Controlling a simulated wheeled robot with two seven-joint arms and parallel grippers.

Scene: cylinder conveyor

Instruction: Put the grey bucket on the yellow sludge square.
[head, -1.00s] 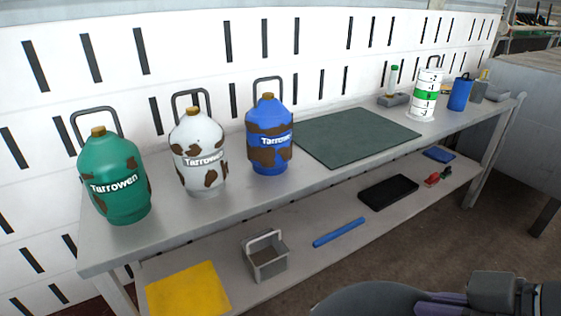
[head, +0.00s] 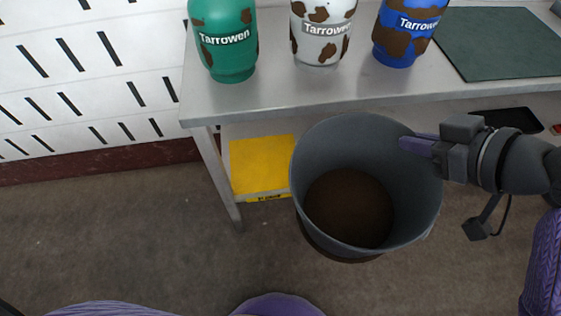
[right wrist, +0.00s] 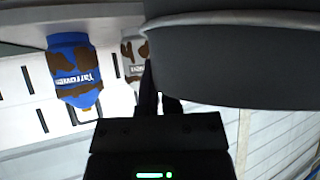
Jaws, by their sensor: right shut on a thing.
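The grey bucket (head: 408,210) hangs in the air in front of the bench in the head view, open top facing up, with dark brown content inside. My right gripper (head: 415,146) is shut on its rim at the right side. In the right wrist view the bucket (right wrist: 235,65) fills the upper right, with the gripper (right wrist: 158,95) at its edge. The yellow sludge square (head: 258,165) lies on the lower shelf at its left end. The bucket hides part of the shelf to the right of the square. My left gripper is not in view.
Green (head: 224,40), white (head: 322,35) and blue (head: 408,35) Tarrowen jugs stand on the bench top above the shelf. A bench leg (head: 218,180) stands just left of the yellow square. Floor in front is clear.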

